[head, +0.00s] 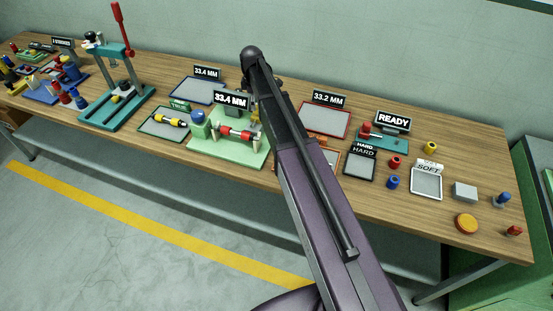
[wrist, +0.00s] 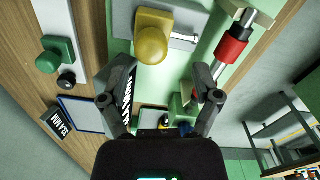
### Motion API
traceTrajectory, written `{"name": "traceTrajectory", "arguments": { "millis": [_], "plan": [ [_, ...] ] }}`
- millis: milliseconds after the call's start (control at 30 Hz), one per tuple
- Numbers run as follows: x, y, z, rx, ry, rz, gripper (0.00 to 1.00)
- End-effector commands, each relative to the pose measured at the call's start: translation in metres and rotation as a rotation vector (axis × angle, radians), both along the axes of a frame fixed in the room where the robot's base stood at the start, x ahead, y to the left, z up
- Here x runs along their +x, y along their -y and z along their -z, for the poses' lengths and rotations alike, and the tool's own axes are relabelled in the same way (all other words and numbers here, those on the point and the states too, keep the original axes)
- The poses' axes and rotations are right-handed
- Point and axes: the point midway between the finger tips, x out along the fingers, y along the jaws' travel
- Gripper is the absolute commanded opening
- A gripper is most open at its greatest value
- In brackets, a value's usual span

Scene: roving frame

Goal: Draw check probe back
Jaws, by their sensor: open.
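The green fixture (head: 225,152) stands on the bench with a blue knob (head: 197,117) at its left and a red part on a steel shaft (head: 238,133) across it. In the wrist view, a yellow knob (wrist: 152,46) with a thin steel rod stands on a pale strip, just beyond my fingertips. I cannot tell for certain that it is the check probe. The red part (wrist: 230,48) lies to the right of it. My gripper (wrist: 161,70) is open, with nothing between its fingers. In the head view my arm hides the gripper and the fixture's right edge.
Displays read 33.4 MM (head: 231,100) and READY (head: 393,121). A teal press (head: 128,90) stands left of the fixture. A red-edged tray (head: 325,119), a HARD tray (head: 359,166) and a SOFT tray (head: 426,183) lie to the right. Small coloured parts stand among them.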

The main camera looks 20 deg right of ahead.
Motion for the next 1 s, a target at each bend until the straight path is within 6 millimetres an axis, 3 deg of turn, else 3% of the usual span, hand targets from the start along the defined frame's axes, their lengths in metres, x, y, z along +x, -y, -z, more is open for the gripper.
{"name": "traceTrajectory", "arguments": {
  "millis": [1000],
  "plan": [
    [0.0, 0.0, -0.088, 0.0, -0.001, 0.0, 0.81]
  ]
}}
